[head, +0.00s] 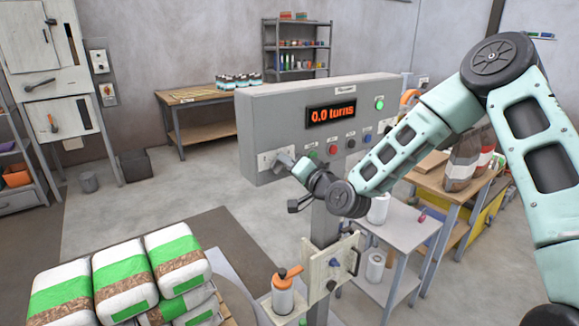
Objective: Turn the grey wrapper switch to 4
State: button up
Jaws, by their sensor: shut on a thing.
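The grey wrapper control panel (283,115) stands in the middle of the head view, with a display (331,116) reading "0.0 turns". A pale switch plate (264,159) is at its lower left. My gripper (285,160) reaches in from the right and is shut at this plate, on the grey wrapper switch. The jaws hide most of the switch, so its pointing direction and the numbers around it cannot be read.
A row of coloured buttons (333,149) lies just right of my gripper, below the display. A green lamp (379,104) is at the panel's right. Stacked pellet bags (120,280) stand at front left. A side table (400,226) stands below my arm.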

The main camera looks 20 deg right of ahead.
jog(key=shift+f, duration=0.1)
dwell(0.3)
jog(key=o, duration=0.6)
jog(key=shift+p+v, duration=4.9)
jog(key=shift+v, duration=3.75)
